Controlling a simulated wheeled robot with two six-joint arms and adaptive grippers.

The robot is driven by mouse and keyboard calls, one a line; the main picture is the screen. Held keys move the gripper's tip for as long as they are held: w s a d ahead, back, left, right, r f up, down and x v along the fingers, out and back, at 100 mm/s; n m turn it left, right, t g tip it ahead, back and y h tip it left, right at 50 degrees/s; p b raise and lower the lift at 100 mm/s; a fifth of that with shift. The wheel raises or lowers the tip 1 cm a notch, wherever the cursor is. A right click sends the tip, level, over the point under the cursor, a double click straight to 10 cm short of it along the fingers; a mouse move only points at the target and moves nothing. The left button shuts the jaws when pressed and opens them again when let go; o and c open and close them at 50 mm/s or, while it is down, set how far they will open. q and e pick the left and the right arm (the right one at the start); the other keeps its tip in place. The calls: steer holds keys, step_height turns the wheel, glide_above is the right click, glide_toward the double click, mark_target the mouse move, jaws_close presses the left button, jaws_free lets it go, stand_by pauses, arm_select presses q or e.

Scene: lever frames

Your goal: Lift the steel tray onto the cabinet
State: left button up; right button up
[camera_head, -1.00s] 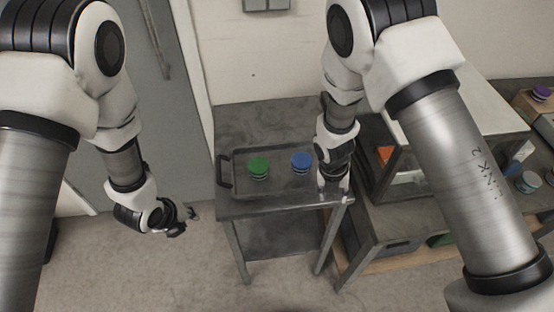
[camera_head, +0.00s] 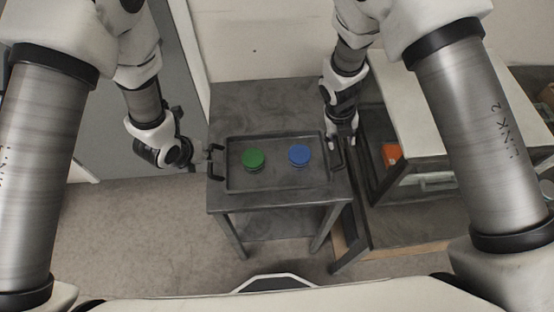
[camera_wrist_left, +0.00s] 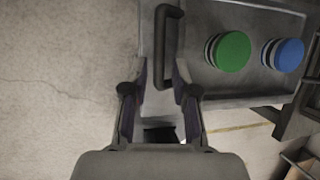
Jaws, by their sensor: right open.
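The dark steel tray (camera_head: 273,178) lies flat on a small grey table, with a handle at its left and right ends. It carries a green round item (camera_head: 253,158) and a blue round item (camera_head: 299,154). My left gripper (camera_head: 203,157) is beside the left handle (camera_head: 215,163). The cabinet (camera_head: 440,110) with a pale top stands at the right.
The grey table (camera_head: 245,105) has bare room behind the tray. An orange item (camera_head: 392,152) sits inside the cabinet's open front. The visible part of the cabinet top is clear. A grey door (camera_head: 110,130) is at the left. Open floor (camera_head: 140,230) lies in front.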

mark_target(341, 148)
arm_select(q)
steer(key=x, duration=0.5)
steer(key=shift+w, duration=0.25)
arm_select(e)
steer(key=x, duration=0.5)
steer(key=shift+w, duration=0.2)
arm_select(q)
steer(key=shift+w+f, duration=0.15)
steer(key=shift+f, duration=0.5)
arm_select(e)
steer(key=shift+s+f, duration=0.15)
steer(key=shift+f, duration=0.5)
arm_select(q)
steer(key=shift+w+d+f, duration=0.15)
arm_select(e)
steer(key=shift+d+f, duration=0.2)
steer(key=shift+f, duration=0.05)
arm_select(q)
jaws_close()
arm_select(e)
steer(key=c, duration=0.7)
steer(key=shift+r, duration=0.1)
jaws_close()
